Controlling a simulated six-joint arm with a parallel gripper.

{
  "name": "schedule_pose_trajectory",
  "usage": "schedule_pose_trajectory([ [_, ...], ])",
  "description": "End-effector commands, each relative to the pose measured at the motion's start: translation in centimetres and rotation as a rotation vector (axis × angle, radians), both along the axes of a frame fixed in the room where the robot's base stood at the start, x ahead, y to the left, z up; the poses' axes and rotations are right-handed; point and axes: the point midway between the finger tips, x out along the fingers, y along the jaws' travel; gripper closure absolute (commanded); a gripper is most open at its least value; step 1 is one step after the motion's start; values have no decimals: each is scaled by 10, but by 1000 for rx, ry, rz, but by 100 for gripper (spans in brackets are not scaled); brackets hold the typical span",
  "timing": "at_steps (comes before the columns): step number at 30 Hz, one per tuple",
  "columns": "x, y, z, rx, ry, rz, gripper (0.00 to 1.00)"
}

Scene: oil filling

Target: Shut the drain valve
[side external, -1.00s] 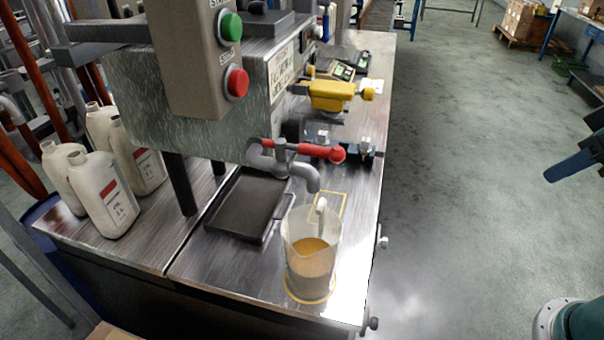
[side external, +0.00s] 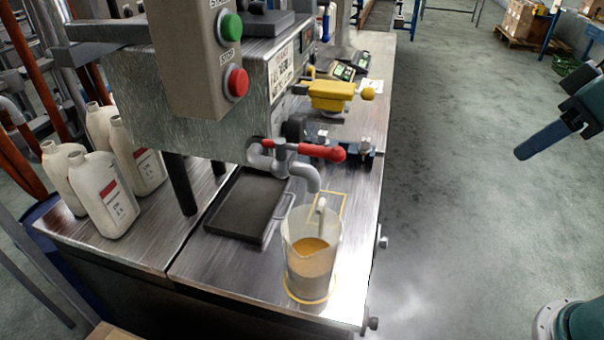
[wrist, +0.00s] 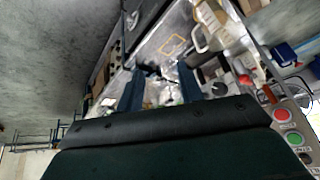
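The drain valve is a grey pipe with a downturned spout (side external: 312,180) on the front of the metal machine. Its red lever handle (side external: 318,151) lies roughly level and points right in the side view. A clear beaker (side external: 312,260), partly filled with amber liquid, stands on the bench near the spout. I see no clear stream between spout and beaker. My gripper (side external: 522,154) is at the right of the side view, over the floor, well apart from the valve. In the wrist view its two blue fingers (wrist: 160,98) are spread, with nothing held between them.
The control box has a green button (side external: 230,25) and a red button (side external: 236,80). A dark tray (side external: 245,205) and several white bottles (side external: 105,195) stand left.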

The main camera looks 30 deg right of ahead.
Motion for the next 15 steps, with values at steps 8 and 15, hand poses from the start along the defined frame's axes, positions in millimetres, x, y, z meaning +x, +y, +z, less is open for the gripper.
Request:
schedule_pose_trajectory([
  [8, 52, 53, 48, 70, 32, 184, 63],
  [15, 90, 96, 78, 104, 67, 346, 63],
])
